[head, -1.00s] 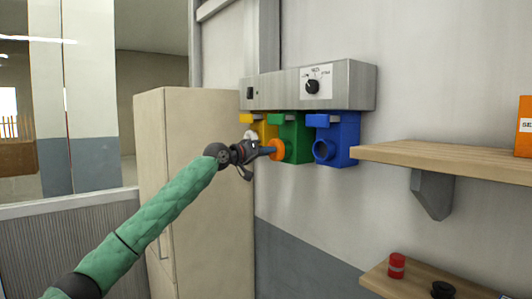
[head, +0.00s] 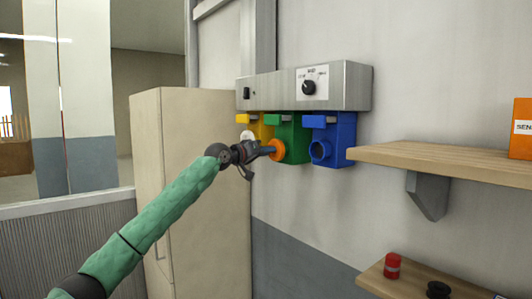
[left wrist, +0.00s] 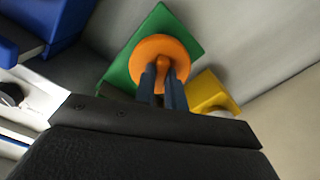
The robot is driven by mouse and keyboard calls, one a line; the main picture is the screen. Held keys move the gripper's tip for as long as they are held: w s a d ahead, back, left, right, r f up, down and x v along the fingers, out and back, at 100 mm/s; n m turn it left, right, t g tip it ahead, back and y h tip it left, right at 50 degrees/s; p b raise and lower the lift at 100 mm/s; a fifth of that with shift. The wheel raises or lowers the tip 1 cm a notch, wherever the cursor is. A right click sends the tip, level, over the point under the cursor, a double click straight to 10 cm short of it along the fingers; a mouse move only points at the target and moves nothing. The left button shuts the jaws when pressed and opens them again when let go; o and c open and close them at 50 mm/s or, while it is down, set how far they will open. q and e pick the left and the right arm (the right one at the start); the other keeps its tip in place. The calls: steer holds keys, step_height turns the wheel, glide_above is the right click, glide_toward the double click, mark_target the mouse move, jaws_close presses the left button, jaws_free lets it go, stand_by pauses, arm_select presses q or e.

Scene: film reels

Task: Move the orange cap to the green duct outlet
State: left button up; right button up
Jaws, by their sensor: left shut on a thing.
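The orange cap (head: 277,149) is at the front of the green duct outlet (head: 294,143), in the middle of the wall unit. In the left wrist view the cap (left wrist: 163,61) covers the middle of the green outlet (left wrist: 150,28). My left gripper (head: 266,150) is shut on the cap's small knob, its two dark fingers (left wrist: 163,80) on either side of it. I cannot tell whether the cap is fully seated or just touching the outlet. My right gripper is not in view.
A blue outlet (head: 332,142) is open, to the right of the green one. A yellow outlet (head: 258,127) is on the left, with a white piece at its front. A metal control box (head: 345,86) sits above. A wooden shelf (head: 430,157) juts out at right; a beige cabinet (head: 200,200) stands left.

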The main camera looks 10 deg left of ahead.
arm_select(q)
steer(key=shift+w+d, duration=0.25)
steer(key=shift+w, duration=0.05)
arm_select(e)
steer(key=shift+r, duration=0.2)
arm_select(q)
steer(key=o, duration=0.8)
steer(key=shift+c, duration=0.2)
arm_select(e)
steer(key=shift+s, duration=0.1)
